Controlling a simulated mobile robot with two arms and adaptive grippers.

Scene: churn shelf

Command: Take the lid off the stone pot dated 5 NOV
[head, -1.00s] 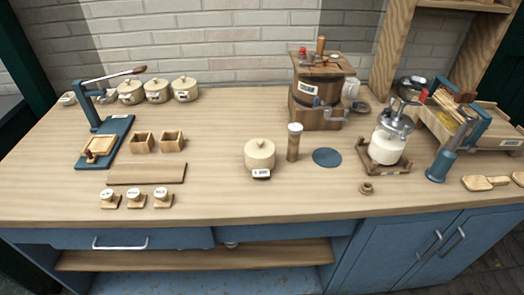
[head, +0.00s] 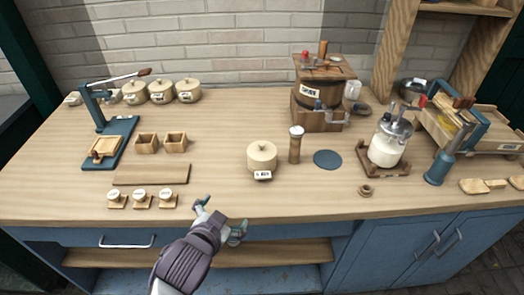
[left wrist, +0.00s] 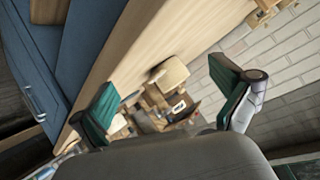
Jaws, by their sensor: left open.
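A cream stone pot (head: 262,158) with a knobbed lid (head: 262,150) stands upright near the middle of the counter. The lid sits on it. A small white tag (head: 262,175) at its front base carries dark writing too small to read surely. My left gripper (head: 221,218) is open and empty at the counter's front edge, in front of and left of the pot, apart from it. In the left wrist view, a cream pot (left wrist: 171,73) shows beyond the open fingers (left wrist: 168,100). My right gripper is not in view.
Several similar lidded pots (head: 162,92) stand at the back left. A wooden pepper-mill-like cylinder (head: 295,147) stands close to the pot's right, then a flat blue disc (head: 327,159). A wooden board (head: 151,174) and small stamps (head: 140,198) lie left. The counter before the pot is clear.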

